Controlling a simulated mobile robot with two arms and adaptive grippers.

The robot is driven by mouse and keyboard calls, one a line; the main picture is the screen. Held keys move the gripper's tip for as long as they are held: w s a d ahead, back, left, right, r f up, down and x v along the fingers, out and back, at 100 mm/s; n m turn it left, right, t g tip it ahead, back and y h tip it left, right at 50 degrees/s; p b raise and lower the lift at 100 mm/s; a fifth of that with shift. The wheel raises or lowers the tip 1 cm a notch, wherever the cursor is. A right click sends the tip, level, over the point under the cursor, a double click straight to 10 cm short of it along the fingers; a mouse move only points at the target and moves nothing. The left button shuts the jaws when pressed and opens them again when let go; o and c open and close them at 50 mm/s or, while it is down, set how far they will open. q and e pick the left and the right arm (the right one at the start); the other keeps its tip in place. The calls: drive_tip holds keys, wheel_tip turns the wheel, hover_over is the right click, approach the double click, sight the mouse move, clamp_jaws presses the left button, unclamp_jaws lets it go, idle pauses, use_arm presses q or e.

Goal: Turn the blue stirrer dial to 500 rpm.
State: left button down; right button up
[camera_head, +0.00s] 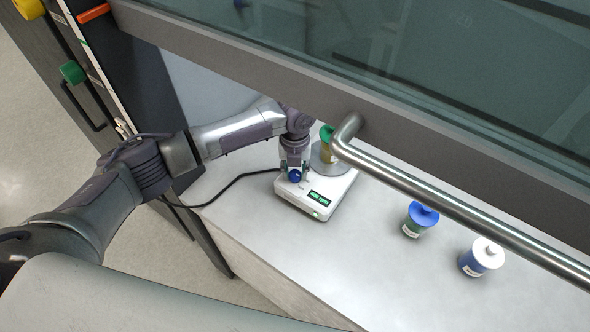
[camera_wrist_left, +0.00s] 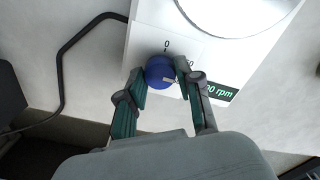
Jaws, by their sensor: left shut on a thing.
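The blue stirrer dial (camera_head: 295,176) is on the front of a white stirrer (camera_head: 330,202). In the left wrist view the dial (camera_wrist_left: 159,72) shows a pale mark on its right side and a printed 0 above it. My left gripper (camera_head: 294,171) is shut on the dial; its fingers (camera_wrist_left: 159,80) flank it in the wrist view. The green display (camera_head: 319,198) shows an rpm reading too small to read surely; in the wrist view a finger hides its left part. My right gripper is out of view.
A vessel with a green cap (camera_head: 326,134) stands on the stirrer's round plate. A raised glass sash with a metal handle bar (camera_head: 460,219) hangs close by. A blue-capped bottle (camera_head: 421,218) and a white-capped bottle (camera_head: 482,257) stand to the right. A black cable (camera_head: 235,182) runs left.

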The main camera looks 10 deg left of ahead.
sight(295, 174)
use_arm(q)
drive_tip(key=m, duration=0.5)
drive_tip(key=shift+m+b, duration=0.3)
drive_tip(key=shift+m, duration=0.1)
idle(0.4)
drive_tip(key=c, duration=0.8)
unclamp_jaws()
drive_tip(key=shift+o, duration=0.2)
drive_tip(key=shift+r, duration=0.5)
wheel_tip(295, 174, up, 11)
